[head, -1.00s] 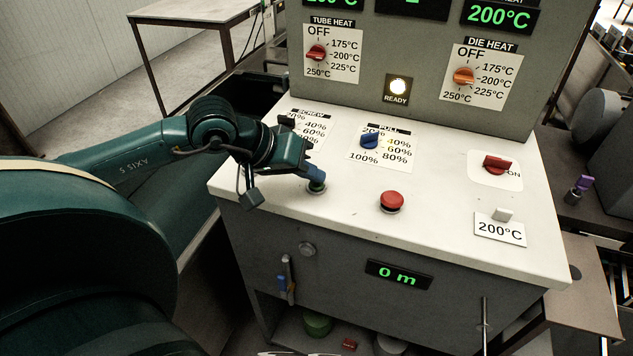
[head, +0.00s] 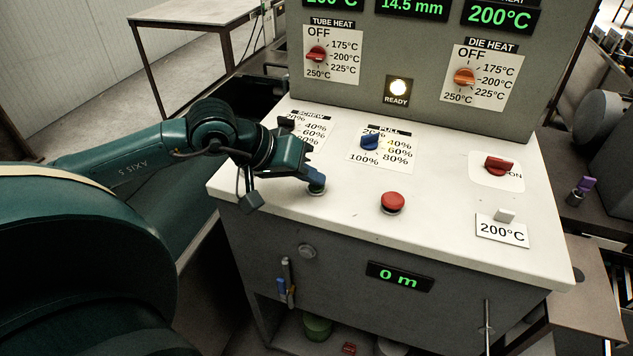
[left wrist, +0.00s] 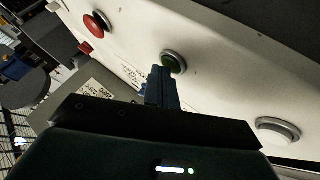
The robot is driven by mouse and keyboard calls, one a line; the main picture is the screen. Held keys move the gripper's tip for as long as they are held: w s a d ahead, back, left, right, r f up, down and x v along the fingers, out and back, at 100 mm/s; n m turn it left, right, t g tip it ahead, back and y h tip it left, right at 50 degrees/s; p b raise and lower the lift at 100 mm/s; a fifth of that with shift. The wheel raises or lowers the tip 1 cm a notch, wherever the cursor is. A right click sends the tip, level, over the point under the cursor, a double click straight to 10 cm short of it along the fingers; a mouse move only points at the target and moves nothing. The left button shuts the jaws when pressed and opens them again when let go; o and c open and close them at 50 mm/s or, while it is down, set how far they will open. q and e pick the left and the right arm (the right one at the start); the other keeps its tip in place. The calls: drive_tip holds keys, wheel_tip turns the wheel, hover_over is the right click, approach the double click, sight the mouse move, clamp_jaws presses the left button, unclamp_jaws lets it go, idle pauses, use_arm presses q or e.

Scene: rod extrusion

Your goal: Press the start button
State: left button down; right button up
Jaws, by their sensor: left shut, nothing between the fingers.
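The start button, a green button in a pale ring (head: 317,191), is at the front left of the white console top. My left gripper (head: 316,182) is shut and empty, its blue fingertips pointing down at the button and covering most of it. In the left wrist view the dark green button (left wrist: 175,62) shows just beyond the closed fingertips (left wrist: 160,72), which overlap its near edge. The tips look at or very close to the button; I cannot tell whether it is pushed in. My right gripper is not in view.
A red mushroom button (head: 392,202) stands to the right. Behind are the blue pull knob (head: 371,142) and a lit ready lamp (head: 398,88). A red switch (head: 497,165) is at the right. The front display (head: 399,277) reads 0 m.

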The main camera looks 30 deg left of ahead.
sight(310, 188)
use_arm(q)
drive_tip(key=shift+r, duration=0.85)
drive_tip(key=shift+r+p, duration=1.05)
drive_tip(key=shift+r, duration=1.5)
